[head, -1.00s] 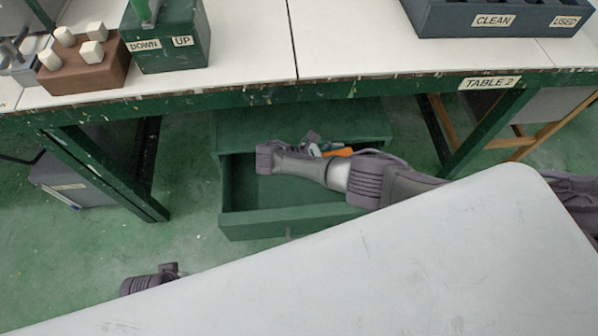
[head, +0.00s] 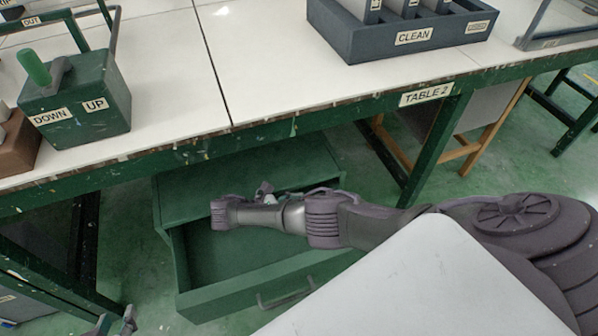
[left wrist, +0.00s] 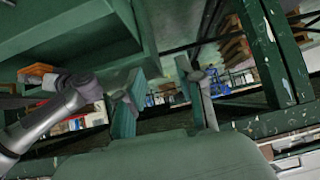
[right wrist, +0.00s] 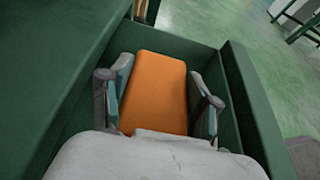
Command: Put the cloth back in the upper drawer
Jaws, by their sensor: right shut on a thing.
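A green drawer (head: 270,280) stands pulled out of the green cabinet under the table; its handle faces the front. The orange cloth (right wrist: 155,85), a flat folded block, shows in the right wrist view between the two fingers of my right gripper (right wrist: 160,100). That gripper is shut on it, within the drawer's walls or just above them; I cannot tell if the cloth touches the floor. In the head view my right arm hides the cloth. My left gripper (head: 117,322) is at the bottom edge, left of the drawer; in the left wrist view its fingers (left wrist: 163,100) are apart and empty.
The table edge labelled TABLE 2 (head: 427,94) overhangs the cabinet (head: 190,175). A green box marked DOWN and UP (head: 80,100) and a dark CLEAN holder (head: 350,40) stand on top. A wooden easel-like frame (head: 492,125) is at the right.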

